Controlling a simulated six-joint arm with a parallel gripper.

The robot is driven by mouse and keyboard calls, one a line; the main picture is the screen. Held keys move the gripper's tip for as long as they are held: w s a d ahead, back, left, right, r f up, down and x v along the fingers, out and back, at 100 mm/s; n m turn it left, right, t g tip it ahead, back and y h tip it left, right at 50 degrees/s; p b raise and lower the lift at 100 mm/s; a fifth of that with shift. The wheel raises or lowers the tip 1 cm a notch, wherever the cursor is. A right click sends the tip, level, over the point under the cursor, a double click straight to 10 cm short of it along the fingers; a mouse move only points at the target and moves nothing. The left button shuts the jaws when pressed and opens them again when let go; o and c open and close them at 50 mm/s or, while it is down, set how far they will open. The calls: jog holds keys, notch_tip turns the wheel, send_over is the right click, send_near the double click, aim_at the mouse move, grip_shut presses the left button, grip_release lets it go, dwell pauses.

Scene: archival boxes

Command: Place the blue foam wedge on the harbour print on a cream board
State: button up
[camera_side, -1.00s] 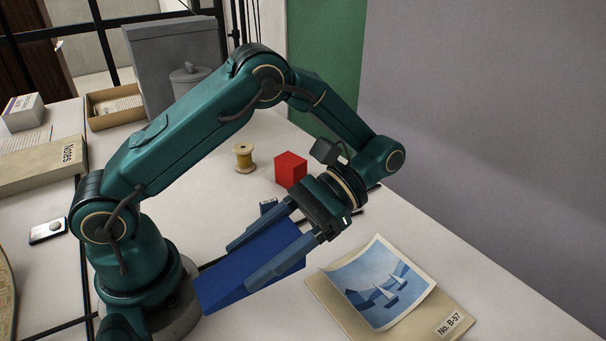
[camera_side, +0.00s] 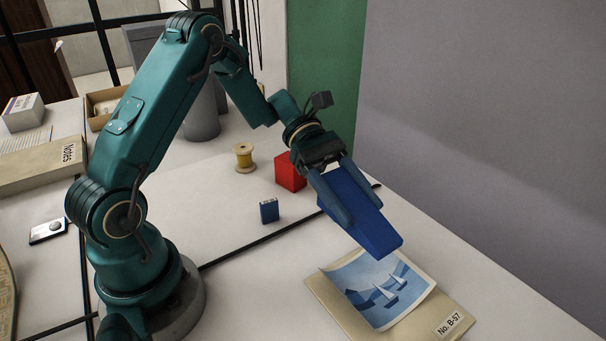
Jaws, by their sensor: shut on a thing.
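My gripper (camera_side: 346,205) is shut on the blue foam wedge (camera_side: 372,226), one finger along each side. The wedge is held in the air, tilted down toward the lower right. In the picture its lower end overlaps the far edge of the harbour print; the exact height of the gap is hard to tell. The harbour print (camera_side: 368,300), with white sailboats on blue water, lies on a cream board (camera_side: 436,312) labelled "No. B-57". The print's edges curl up from the board.
A red cube (camera_side: 287,172) stands just behind my gripper. A "Notes" box (camera_side: 40,168) lies at the far left. The table left of the board is clear.

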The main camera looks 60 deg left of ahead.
send_over(382, 296)
notch_tip(382, 296, down, 5)
jog(key=shift+f, duration=2.25)
jog(key=o, duration=1.3)
